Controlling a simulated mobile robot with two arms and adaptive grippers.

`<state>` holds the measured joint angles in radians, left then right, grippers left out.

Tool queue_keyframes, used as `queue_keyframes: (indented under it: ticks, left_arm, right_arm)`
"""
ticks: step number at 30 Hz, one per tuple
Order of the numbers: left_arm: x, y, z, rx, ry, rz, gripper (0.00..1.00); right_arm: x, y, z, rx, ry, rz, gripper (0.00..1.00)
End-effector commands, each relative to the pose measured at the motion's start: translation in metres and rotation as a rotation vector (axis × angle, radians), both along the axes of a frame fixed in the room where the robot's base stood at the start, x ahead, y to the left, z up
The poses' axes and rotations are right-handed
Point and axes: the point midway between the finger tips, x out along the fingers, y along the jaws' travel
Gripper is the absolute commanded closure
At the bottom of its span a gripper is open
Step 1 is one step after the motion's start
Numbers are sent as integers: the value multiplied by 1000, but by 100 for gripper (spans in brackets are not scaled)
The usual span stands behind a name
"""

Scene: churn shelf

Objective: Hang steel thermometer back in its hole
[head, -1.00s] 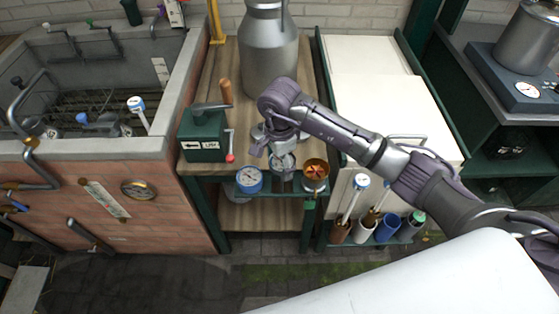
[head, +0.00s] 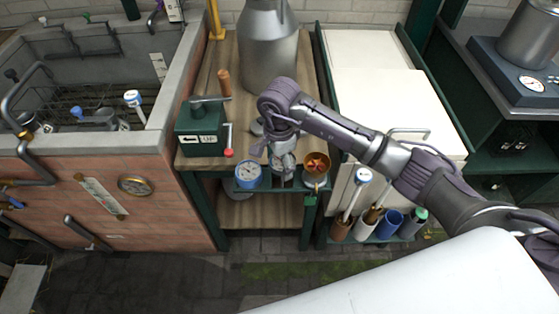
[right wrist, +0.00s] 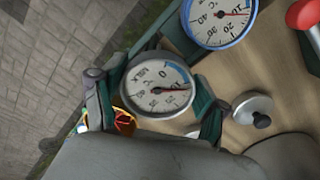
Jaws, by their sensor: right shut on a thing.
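The steel thermometer, with a round white dial marked MILK (right wrist: 157,85), is between the fingers of my right gripper (right wrist: 153,108). In the head view the steel thermometer (head: 284,163) is at the green rack (head: 240,188) on the front edge of the wooden shelf. My right gripper (head: 278,150) is shut on it from above. Its stem and the rack hole are hidden, so I cannot tell whether the stem is in a hole. My left gripper is not in view.
A green box (head: 200,138) with a red-knobbed crank and a big steel churn (head: 268,50) stand on the shelf.

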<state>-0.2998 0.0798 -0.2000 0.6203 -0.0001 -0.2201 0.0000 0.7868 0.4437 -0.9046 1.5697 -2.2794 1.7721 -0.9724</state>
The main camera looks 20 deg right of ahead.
Motion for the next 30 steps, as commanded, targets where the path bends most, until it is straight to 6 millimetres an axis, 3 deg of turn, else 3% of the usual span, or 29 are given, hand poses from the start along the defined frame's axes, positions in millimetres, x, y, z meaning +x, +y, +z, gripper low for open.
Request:
queue_keyframes:
  ticks: [30]
  left_arm:
    - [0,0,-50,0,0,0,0]
  right_arm:
    - [1,0,-54,-1,-1,0,68]
